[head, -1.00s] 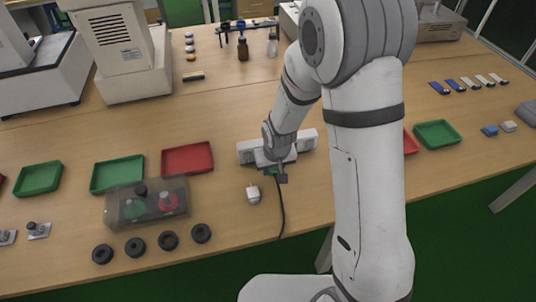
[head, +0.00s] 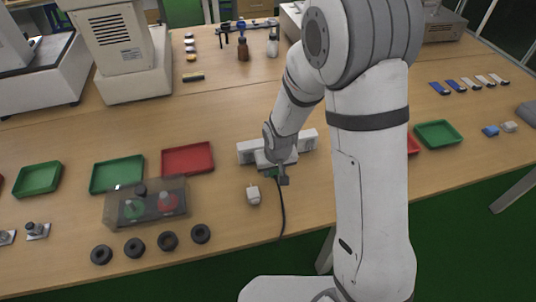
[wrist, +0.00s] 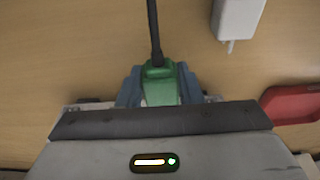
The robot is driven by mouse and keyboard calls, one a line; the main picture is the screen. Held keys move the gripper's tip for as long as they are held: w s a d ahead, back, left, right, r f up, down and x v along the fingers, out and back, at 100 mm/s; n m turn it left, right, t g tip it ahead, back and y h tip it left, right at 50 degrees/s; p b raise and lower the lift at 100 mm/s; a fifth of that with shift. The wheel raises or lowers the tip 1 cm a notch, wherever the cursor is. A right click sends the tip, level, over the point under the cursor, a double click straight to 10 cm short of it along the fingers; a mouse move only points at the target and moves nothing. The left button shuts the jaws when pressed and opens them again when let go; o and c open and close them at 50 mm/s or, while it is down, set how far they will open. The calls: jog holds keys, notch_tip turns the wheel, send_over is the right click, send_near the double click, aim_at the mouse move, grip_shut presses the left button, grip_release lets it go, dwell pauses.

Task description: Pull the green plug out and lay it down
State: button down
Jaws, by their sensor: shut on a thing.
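The green plug (wrist: 160,84) sits between the blue-grey fingers of my gripper (wrist: 160,90) in the wrist view, and the gripper is shut on it. A black cable (wrist: 154,30) leaves the plug and, in the head view, runs to the table's front edge. In the head view my gripper (head: 280,176) is at the front side of a white power strip (head: 308,141), and only a little green of the plug shows there. The plug's prongs and socket are hidden, so I cannot tell whether it is still seated.
A white adapter (head: 253,195) lies just in front of the strip, close to the cable. A red tray (head: 187,158) and a clear-covered box with buttons (head: 118,214) are to the left. A green tray (head: 437,133) is to the right. Bare table lies around the adapter.

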jog(key=shift+f, duration=0.2)
jog(key=shift+f+b, duration=0.35)
jog(key=shift+b, duration=0.2)
jog(key=shift+f+b, duration=0.7)
jog(key=c, duration=0.9)
grip_release()
jog(key=shift+r, duration=0.15)
jog(key=v, duration=0.7)
jog(key=shift+s+r, duration=0.1)
jog(key=shift+r, duration=0.2)
